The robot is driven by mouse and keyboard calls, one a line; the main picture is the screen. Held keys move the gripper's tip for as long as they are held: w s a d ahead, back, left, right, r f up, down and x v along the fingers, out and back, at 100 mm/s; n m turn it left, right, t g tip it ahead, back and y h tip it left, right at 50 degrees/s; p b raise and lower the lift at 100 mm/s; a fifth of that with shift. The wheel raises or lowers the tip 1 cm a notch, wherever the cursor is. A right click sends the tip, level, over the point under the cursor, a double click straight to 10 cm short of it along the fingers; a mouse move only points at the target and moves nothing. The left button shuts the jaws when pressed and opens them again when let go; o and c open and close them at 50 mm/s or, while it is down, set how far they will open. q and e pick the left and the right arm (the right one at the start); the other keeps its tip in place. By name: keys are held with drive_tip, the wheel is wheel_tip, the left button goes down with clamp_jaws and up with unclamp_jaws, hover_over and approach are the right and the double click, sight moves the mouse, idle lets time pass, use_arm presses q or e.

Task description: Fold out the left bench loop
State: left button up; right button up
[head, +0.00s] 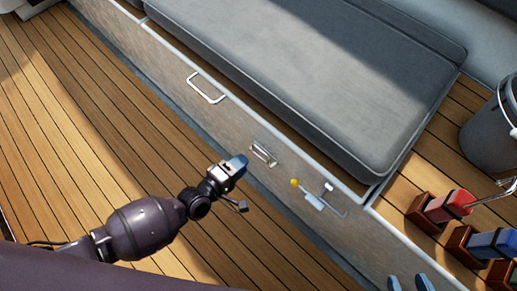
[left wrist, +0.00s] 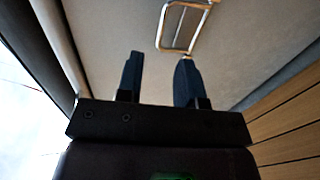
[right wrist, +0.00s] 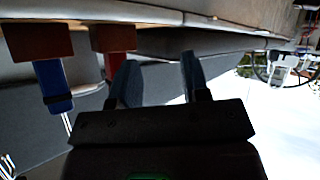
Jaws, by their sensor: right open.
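The bench front carries a silver U-shaped loop (head: 205,88) at the left and a small silver fitting (head: 263,154) nearer the middle. My left gripper (head: 240,163) is just left of the small fitting, apart from it. In the left wrist view my left gripper (left wrist: 160,60) is open and empty, with a metal loop (left wrist: 183,28) beyond its right finger; I cannot tell for sure which piece of hardware this is. My right gripper (head: 408,283) shows only its blue fingertips at the lower right. In the right wrist view it (right wrist: 157,65) is open and empty.
A grey cushion (head: 300,60) lies on the bench. A latch with a yellow knob (head: 295,183) is right of the small fitting. Red (head: 449,205) and blue (head: 493,243) items in wooden holders and a grey bucket (head: 488,140) are at the right. The plank floor (head: 70,110) is clear.

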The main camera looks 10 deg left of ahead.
use_arm(q)
drive_tip(key=b+x, duration=0.1)
drive_tip(key=x, duration=0.6)
drive_tip(key=shift+w+d+f+b, duration=0.2)
drive_tip(key=shift+w+d+b, duration=0.05)
drive_tip(key=shift+w+b, duration=0.05)
clamp_jaws()
